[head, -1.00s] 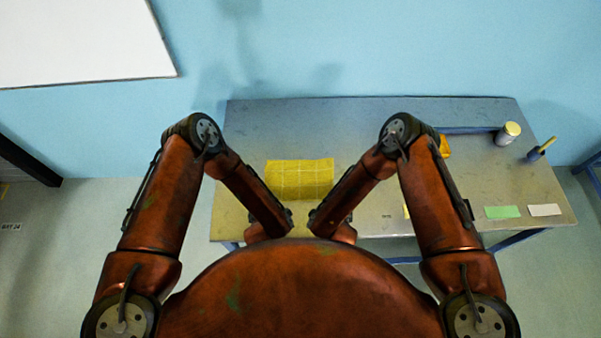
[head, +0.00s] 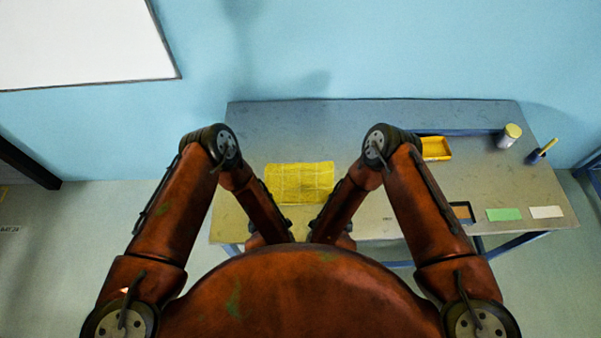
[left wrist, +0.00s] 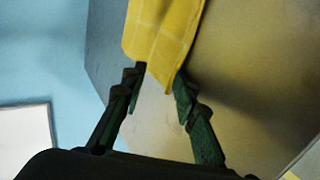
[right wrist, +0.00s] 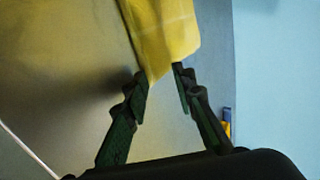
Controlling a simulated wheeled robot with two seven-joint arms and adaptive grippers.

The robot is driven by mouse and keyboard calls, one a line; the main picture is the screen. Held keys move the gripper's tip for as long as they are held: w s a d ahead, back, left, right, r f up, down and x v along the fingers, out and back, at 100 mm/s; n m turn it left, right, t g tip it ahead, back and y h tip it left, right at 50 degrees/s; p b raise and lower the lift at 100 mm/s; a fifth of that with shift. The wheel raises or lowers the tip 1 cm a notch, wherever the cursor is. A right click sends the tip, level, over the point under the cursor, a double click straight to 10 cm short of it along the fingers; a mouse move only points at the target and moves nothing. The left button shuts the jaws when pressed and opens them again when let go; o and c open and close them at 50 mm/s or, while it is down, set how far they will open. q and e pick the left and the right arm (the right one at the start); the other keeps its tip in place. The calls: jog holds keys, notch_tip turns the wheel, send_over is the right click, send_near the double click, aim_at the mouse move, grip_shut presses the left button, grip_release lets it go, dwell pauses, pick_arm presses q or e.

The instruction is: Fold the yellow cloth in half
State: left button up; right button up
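The yellow cloth (head: 300,183), marked with pale grid lines, lies spread on the table, left of its middle. In the left wrist view my left gripper (left wrist: 158,88) is open, its fingertips on either side of a near corner of the cloth (left wrist: 165,30). In the right wrist view my right gripper (right wrist: 162,80) is also open, with another near part of the cloth (right wrist: 163,35) at its fingertips. I cannot tell whether the fingers touch the cloth. In the head view my forearms and body hide both grippers.
The metal table (head: 350,115) stands against a blue wall. On its right are a yellow tray (head: 436,149), a jar (head: 509,136), a blue holder with a yellow stick (head: 541,153), a green card (head: 504,214) and a white card (head: 546,212). Table behind the cloth is clear.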

pick_arm(q)
jog(key=shift+o, duration=0.3)
jog(key=shift+r, duration=0.1)
pick_arm(e)
jog(key=shift+o, duration=0.7)
jog(key=shift+r, duration=0.1)
